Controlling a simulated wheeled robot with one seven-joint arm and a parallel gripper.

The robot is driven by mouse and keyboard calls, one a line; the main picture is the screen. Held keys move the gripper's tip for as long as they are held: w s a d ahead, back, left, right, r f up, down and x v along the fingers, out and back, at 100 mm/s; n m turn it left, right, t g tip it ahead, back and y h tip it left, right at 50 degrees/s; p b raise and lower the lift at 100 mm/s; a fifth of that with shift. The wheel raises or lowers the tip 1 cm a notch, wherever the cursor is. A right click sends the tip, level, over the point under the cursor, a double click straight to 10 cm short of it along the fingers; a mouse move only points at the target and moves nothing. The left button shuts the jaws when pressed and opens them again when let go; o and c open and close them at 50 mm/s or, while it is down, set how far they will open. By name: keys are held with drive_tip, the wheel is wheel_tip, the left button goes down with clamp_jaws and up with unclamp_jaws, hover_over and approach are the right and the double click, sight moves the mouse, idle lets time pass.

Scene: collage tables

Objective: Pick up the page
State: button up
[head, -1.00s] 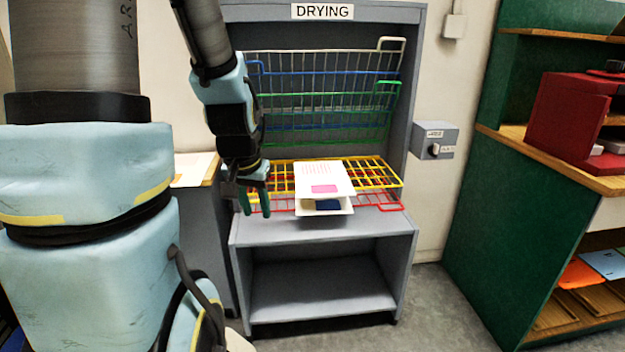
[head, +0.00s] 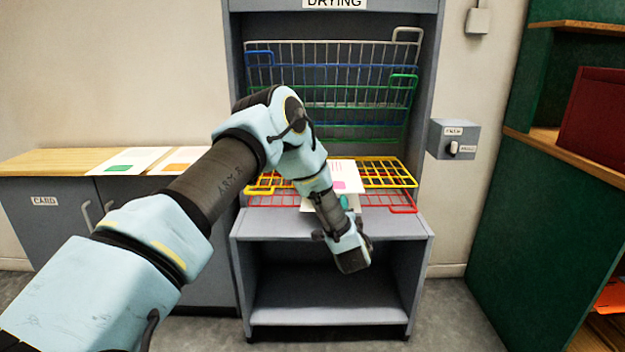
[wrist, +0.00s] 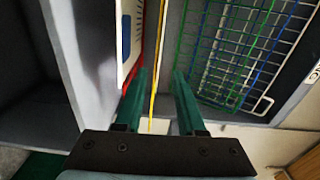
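A white page (head: 349,176) with a pink patch lies on the yellow wire shelf (head: 396,172) of the drying rack, partly hidden by my arm. Below it, another page with a blue patch lies on the red shelf (head: 403,208); this page shows at the upper left of the wrist view (wrist: 126,42). My gripper (head: 344,201) is at the rack's front, low before the pages and partly hidden by my wrist. In the wrist view, its green fingers (wrist: 160,85) are apart, with the yellow shelf seen edge-on between them. I cannot see a page gripped.
Blue, green and white wire shelves (head: 330,65) are tilted up at the back. A grey switch box (head: 453,139) is on the right wall. A card cabinet (head: 45,170) with pages on top stands left. A green shelf unit (head: 500,190) stands right. The rack's lower bay is empty.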

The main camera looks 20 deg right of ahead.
drive_tip(key=x, duration=0.3)
drive_tip(key=p+x, duration=0.1)
drive_tip(key=x, duration=0.3)
drive_tip(key=a+x, duration=0.1)
drive_tip(key=x, duration=0.2)
drive_tip(key=shift+w+d+p, duration=0.25)
drive_tip(key=shift+w+p, duration=0.15)
drive_tip(key=shift+w, duration=0.1)
clamp_jaws()
